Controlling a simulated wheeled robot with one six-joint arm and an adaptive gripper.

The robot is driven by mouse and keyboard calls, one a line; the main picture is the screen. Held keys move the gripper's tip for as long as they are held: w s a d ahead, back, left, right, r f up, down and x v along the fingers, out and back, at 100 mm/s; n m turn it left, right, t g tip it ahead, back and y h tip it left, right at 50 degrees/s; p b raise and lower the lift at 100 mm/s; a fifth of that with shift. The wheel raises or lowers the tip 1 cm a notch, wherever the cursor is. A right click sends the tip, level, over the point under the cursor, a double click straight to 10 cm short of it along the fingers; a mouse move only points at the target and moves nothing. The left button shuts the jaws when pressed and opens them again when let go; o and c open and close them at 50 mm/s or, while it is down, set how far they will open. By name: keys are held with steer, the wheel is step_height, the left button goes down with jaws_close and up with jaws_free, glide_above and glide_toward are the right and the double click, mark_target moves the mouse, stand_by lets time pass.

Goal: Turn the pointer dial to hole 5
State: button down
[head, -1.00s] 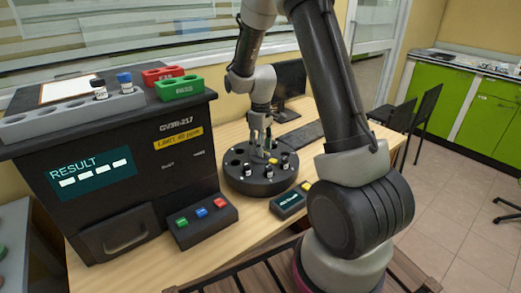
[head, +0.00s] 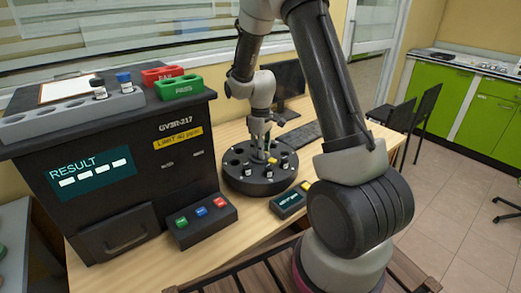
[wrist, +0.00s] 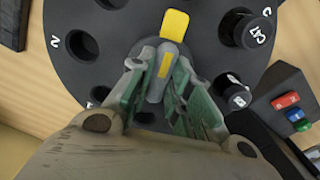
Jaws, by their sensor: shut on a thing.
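The round black carousel (head: 238,176) stands on the wooden table, with holes around its rim, some holding dark-capped vials. In the wrist view the carousel (wrist: 70,75) fills most of the picture. My gripper (wrist: 163,90) is shut on the dial's grey bar at the carousel's centre. In the head view my gripper (head: 260,143) reaches down onto it. Most hole numbers are hidden or too small to read.
A small display box (head: 288,202) with a yellow button sits right of the carousel. The black analyser (head: 110,170) and its button panel (head: 203,220) stand to the left. A keyboard (head: 300,136) and monitor (head: 290,85) lie behind.

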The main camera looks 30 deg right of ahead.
steer(key=m, duration=0.4)
steer(key=shift+m, duration=2.2)
steer(key=c, duration=1.3)
jaws_free()
steer(key=shift+r, duration=0.1)
